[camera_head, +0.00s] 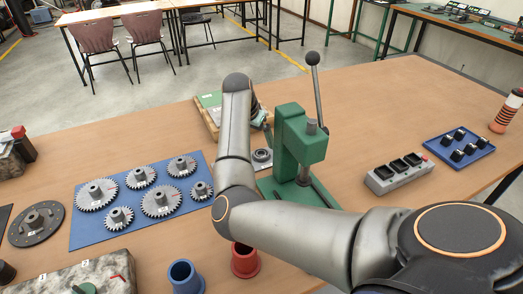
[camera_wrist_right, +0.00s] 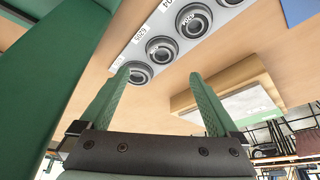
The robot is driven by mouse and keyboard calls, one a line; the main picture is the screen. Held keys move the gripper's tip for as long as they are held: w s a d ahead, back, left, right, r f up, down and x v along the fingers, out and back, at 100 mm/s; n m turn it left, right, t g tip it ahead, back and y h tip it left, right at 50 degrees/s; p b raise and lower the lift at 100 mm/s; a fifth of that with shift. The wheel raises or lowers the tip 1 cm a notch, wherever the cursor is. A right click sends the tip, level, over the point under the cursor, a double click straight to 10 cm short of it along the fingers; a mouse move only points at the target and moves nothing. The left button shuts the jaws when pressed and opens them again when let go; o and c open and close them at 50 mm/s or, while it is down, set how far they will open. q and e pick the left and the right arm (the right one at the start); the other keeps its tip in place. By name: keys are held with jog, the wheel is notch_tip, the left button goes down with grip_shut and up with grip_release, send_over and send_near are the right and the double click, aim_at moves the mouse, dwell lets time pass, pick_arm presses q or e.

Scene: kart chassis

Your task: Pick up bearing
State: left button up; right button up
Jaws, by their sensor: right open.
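Several round dark-and-silver bearings sit in a row on a pale labelled strip in the right wrist view; the nearest bearing (camera_wrist_right: 138,72) is by the left fingertip, with another bearing (camera_wrist_right: 161,50) beyond it. In the head view one bearing (camera_head: 262,155) shows beside the green press; my right arm hides the others. My right gripper (camera_wrist_right: 161,82) is open with nothing between its green fingers, and the row lies past its fingertips. In the head view it is mostly hidden behind my forearm. My left gripper is not in view.
The green lever press (camera_head: 297,140) stands close right of my right forearm. A wooden tray (camera_wrist_right: 225,82) lies beside the bearing row. A blue mat (camera_head: 88,232) with several gears is at left; blue (camera_head: 185,277) and red (camera_head: 244,262) cups stand in front.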

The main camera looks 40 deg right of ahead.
aim_at(260, 150)
jog(key=x, duration=0.7)
jog(key=shift+w+a+f, duration=0.1)
jog(key=shift+a+f, duration=0.05)
jog(key=shift+f, duration=0.05)
jog(key=shift+c, duration=0.4)
grip_shut()
notch_tip(260, 150, up, 10)
dwell(0.7)
